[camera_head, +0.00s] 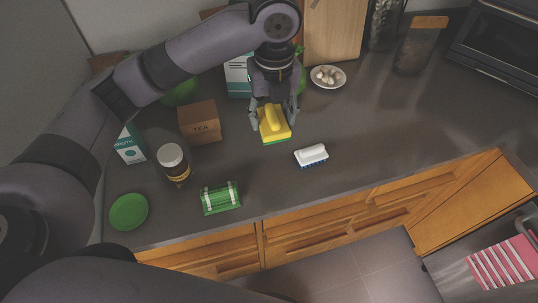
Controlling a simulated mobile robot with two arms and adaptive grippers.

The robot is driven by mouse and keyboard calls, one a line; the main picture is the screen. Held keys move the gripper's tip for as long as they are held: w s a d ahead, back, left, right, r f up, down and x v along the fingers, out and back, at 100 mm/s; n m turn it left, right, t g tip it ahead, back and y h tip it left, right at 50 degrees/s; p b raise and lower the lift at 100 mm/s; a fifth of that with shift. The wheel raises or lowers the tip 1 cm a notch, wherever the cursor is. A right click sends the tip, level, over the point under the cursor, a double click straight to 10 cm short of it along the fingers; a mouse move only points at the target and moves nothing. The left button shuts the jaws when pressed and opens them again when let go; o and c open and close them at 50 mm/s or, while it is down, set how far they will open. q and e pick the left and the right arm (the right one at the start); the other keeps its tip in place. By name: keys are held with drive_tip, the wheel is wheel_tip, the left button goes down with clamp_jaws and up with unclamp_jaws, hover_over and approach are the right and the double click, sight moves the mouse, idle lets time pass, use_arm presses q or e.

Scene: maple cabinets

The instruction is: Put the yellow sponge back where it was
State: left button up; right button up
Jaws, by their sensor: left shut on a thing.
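The yellow sponge (271,126) has a yellow top with a raised grip and a green underside. It is in the middle of the counter area in the head view. My left gripper (273,117) comes down from above with its fingers on both sides of the sponge and is shut on it. I cannot tell whether the sponge touches the counter (350,190) or hangs just above it. My right gripper is not in view.
A bowl (327,77) stands behind. The counter's right front is clear.

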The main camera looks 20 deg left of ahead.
use_arm(q)
drive_tip(key=shift+a+r, duration=0.3)
drive_tip(key=shift+r, duration=0.45)
drive_tip(key=shift+s+a+r, duration=0.1)
drive_tip(key=p, duration=0.3)
hover_over(268, 171)
wheel_tip(268, 171, down, 14)
drive_tip(key=shift+f, duration=0.2)
wheel_tip(268, 171, down, 5)
drive_tip(key=shift+f, duration=0.1)
drive_tip(key=o, duration=1)
